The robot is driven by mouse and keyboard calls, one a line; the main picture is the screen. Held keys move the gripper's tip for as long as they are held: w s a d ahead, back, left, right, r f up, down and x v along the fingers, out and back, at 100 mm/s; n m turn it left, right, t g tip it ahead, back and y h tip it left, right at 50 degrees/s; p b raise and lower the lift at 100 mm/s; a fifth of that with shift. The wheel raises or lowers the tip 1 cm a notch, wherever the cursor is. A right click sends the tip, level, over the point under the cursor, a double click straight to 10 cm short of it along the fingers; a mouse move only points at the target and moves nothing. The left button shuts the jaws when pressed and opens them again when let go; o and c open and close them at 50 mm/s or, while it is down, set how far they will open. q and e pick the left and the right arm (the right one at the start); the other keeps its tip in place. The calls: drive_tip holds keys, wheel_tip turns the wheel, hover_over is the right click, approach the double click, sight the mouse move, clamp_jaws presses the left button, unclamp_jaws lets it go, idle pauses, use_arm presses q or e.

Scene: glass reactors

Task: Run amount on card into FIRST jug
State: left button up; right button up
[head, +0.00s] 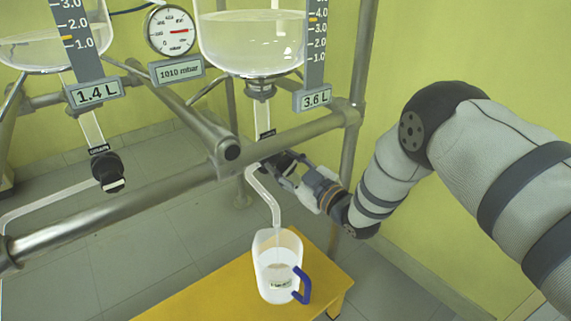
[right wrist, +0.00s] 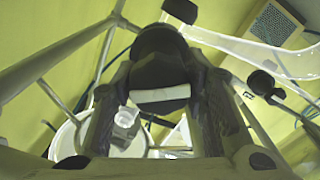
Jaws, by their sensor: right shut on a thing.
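The right glass vessel (head: 255,42) holds clear liquid, and its plate reads 3.6 L (head: 313,99). My right gripper (head: 279,163) is shut on the black drain valve handle below it; the handle with a white bar (right wrist: 160,95) fills the space between the fingers in the right wrist view. The bent drain spout (head: 264,195) ends over the mouth of a clear jug (head: 266,258) with a blue handle. The jug stands upright and holds some clear liquid. A faint thin stream seems to show below the spout. The jug's label is too small to read. The card is not in view.
The jug stands on a yellow table (head: 205,297) with bare room to its left. A left vessel (head: 40,48) reads 1.4 L, with its own black drain valve (head: 107,168). Metal frame bars (head: 135,208) cross in front. A gauge plate (head: 177,72) reads 1010 mbar.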

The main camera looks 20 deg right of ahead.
drive_tip(key=shift+f, duration=0.1)
drive_tip(key=o, duration=1.2)
drive_tip(key=shift+s, duration=0.1)
drive_tip(key=v, duration=1.2)
